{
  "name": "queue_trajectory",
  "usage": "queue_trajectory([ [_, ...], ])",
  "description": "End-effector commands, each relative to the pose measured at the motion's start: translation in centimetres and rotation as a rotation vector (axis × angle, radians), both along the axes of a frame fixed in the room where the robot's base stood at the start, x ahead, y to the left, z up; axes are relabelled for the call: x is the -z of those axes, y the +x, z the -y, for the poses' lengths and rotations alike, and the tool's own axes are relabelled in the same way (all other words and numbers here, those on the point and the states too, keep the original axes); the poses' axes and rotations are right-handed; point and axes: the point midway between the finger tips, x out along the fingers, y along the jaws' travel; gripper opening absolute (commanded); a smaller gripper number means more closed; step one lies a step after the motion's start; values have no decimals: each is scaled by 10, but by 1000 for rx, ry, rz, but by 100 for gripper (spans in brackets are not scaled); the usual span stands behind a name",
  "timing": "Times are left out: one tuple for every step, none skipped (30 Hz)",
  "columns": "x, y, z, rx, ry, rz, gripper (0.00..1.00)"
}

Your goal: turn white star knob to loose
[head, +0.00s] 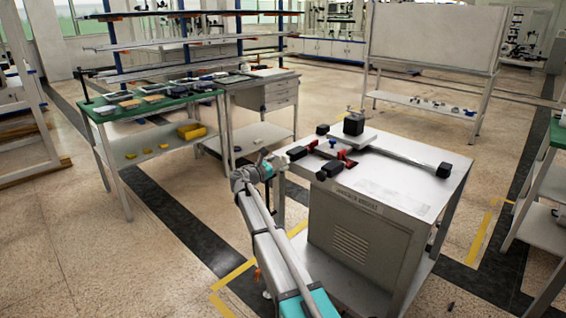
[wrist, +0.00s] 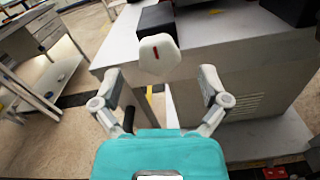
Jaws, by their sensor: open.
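The white star knob (wrist: 159,55) shows in the wrist view as a pale, angular cap with a short red mark on its face. It sits in front of a black block (wrist: 157,20) at the table's edge. My gripper (wrist: 160,76) is open, with one finger to the lower left of the knob and one to the lower right. Nothing is between the fingers, and neither seems to touch the knob. In the head view my gripper (head: 274,163) is at the near left corner of the metal table (head: 398,185). I cannot make out the knob there.
On the tabletop are a long bar fixture with black end blocks (head: 444,170), red parts (head: 343,154) and a dark upright block (head: 353,124). A green-topped bench (head: 150,105) stands to the left. Open floor lies between it and the table.

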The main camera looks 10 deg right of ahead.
Motion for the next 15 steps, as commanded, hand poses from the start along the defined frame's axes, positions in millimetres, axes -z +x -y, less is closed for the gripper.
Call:
queue_trajectory([
  [0,-6,-8,-3,0,0,95],
  [0,-9,-11,-3,0,0,95],
  [0,-13,-16,-2,0,0,95],
  [0,-17,-20,-1,0,0,95],
  [0,-20,-25,-2,0,0,95],
  [0,-23,-30,-2,1,0,95],
  [0,-26,-34,-2,1,0,95],
  [0,-29,-37,-2,0,0,95],
  [0,-33,-42,-1,0,0,95],
  [0,-35,-46,-1,0,0,95],
  [0,-38,-49,-1,0,0,95],
  [0,-40,-53,-1,1,0,95],
  [0,-42,-56,-1,0,0,95],
  [0,-44,-58,0,0,0,95],
  [0,-46,-61,1,0,0,95],
])
